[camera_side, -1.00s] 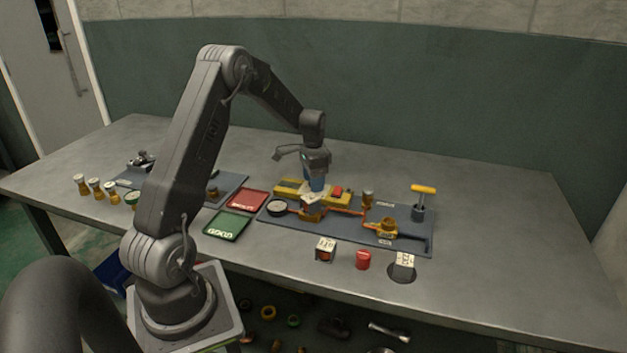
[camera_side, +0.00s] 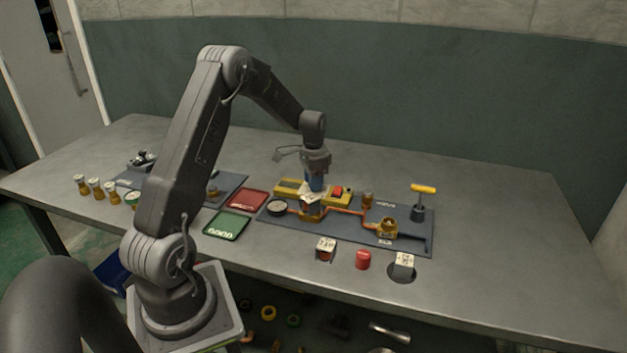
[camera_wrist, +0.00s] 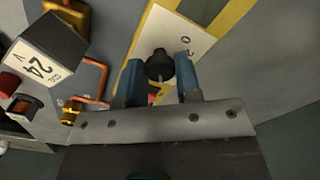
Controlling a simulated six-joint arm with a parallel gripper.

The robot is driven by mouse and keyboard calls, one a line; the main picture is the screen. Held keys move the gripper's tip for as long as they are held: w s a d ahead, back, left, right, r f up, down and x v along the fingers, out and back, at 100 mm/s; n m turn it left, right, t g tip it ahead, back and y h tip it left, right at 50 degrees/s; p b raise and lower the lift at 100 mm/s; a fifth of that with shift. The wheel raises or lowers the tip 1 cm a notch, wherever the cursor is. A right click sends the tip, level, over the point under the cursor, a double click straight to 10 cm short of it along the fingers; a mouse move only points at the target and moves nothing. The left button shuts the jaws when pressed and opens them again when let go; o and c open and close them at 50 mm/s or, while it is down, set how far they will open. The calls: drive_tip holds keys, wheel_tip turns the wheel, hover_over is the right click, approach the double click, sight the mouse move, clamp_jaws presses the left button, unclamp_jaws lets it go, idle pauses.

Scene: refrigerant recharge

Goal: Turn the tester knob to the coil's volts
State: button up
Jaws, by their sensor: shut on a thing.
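The yellow tester (camera_side: 289,187) lies on the grey mat, and its pale dial plate shows in the wrist view (camera_wrist: 157,27) with a "0" and part of another figure. The black tester knob (camera_wrist: 159,65) stands between the two blue fingers of my gripper (camera_wrist: 159,75), which is shut on it. In the side view my gripper (camera_side: 314,187) points down at the tester and hides the knob. The coil (camera_wrist: 45,60) is a dark block whose white label reads "24 V". I cannot tell which mark the knob points at.
Orange pipework (camera_side: 345,212) and a yellow-handled tool (camera_side: 423,189) are on the mat (camera_side: 345,231). A red tray (camera_side: 247,199) and a green tray (camera_side: 226,225) lie left of it. A red cap (camera_side: 363,260) and labelled blocks stand in front. The table's right side is clear.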

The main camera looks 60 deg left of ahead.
drive_tip(key=shift+n, duration=0.3)
drive_tip(key=n, duration=0.3)
drive_tip(key=shift+n, duration=0.3)
drive_tip(key=n, duration=0.3)
drive_tip(key=shift+n, duration=0.3)
drive_tip(key=n, duration=0.4)
drive_tip(key=shift+n, duration=1.9)
drive_tip(key=shift+r, duration=0.1)
drive_tip(key=o, duration=0.9)
